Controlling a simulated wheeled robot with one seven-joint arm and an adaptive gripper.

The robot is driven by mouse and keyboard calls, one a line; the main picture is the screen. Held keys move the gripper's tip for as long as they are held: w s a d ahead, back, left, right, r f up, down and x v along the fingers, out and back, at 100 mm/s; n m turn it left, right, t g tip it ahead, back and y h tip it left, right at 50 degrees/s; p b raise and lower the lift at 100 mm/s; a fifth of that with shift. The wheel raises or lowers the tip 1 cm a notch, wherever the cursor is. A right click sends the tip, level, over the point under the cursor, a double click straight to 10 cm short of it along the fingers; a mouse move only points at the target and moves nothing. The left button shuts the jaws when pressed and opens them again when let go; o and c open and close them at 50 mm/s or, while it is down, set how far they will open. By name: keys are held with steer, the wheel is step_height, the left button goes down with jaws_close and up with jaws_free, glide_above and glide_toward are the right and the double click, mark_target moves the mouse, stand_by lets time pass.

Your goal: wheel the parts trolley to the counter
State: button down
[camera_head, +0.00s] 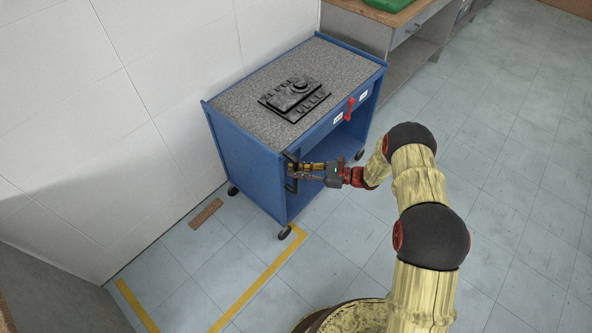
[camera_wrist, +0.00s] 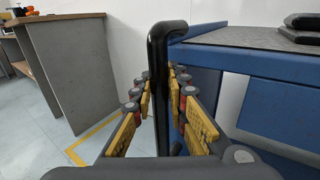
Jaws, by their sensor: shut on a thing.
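The parts trolley (camera_head: 228,151) is a blue cart with a speckled grey top and dark castors, standing upright along the white wall. A black part (camera_head: 295,97) lies on its top. My gripper (camera_head: 300,168) is at the trolley's near corner, shut on the black upright handle (camera_wrist: 161,75). In the wrist view the yellow-padded fingers (camera_wrist: 160,112) lie on both sides of the handle. The trolley's blue frame (camera_wrist: 250,64) fills the right of that view. A grey counter with a wooden top (camera_wrist: 72,75) stands at the left there, apart from the trolley.
A workbench (camera_head: 358,24) with a drawer and a green item stands just behind the trolley. Yellow floor lines (camera_head: 262,277) and a brown strip (camera_head: 206,214) lie near the castors. A grey unit (camera_head: 55,285) is at the lower left. Open floor (camera_head: 510,130) spreads right.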

steer(key=c, duration=1.8)
jaws_free()
steer(key=shift+o, duration=0.2)
steer(key=shift+d, duration=0.1)
steer(key=s+d, duration=0.1)
steer(key=d, duration=1)
steer(key=shift+s+d, duration=0.2)
steer(key=shift+d, duration=0.2)
